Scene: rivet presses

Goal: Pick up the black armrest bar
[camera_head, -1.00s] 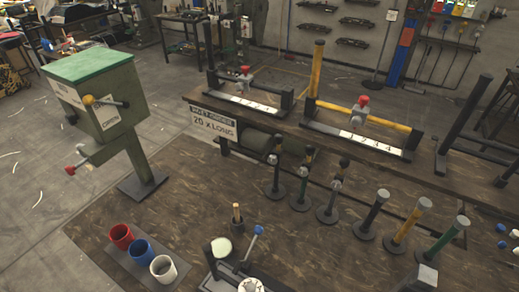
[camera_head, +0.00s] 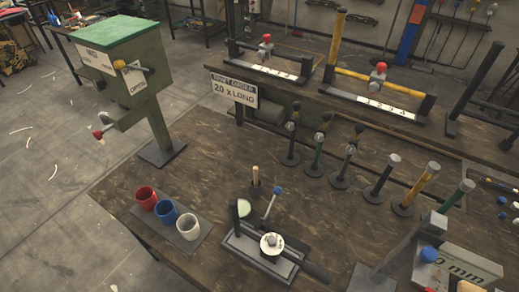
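Several dark bars show, and I cannot tell which one is the armrest bar. A tall black bar (camera_head: 475,87) stands tilted at the right of the rear bench. A black post (camera_head: 381,178) with a grey top stands tilted on a round base on the front table, beside a yellow post (camera_head: 418,187) and a green post (camera_head: 452,196). A dark bar also lies low in the left rear fixture (camera_head: 270,64). Neither of my grippers is in view.
Red (camera_head: 146,198), blue (camera_head: 167,212) and white (camera_head: 188,226) cups stand on a grey plate. A lever press (camera_head: 272,244) is at front centre. A green-topped box (camera_head: 113,62) stands at left. A grey "mm" block (camera_head: 468,264) is at lower right. Bare table lies left of the posts.

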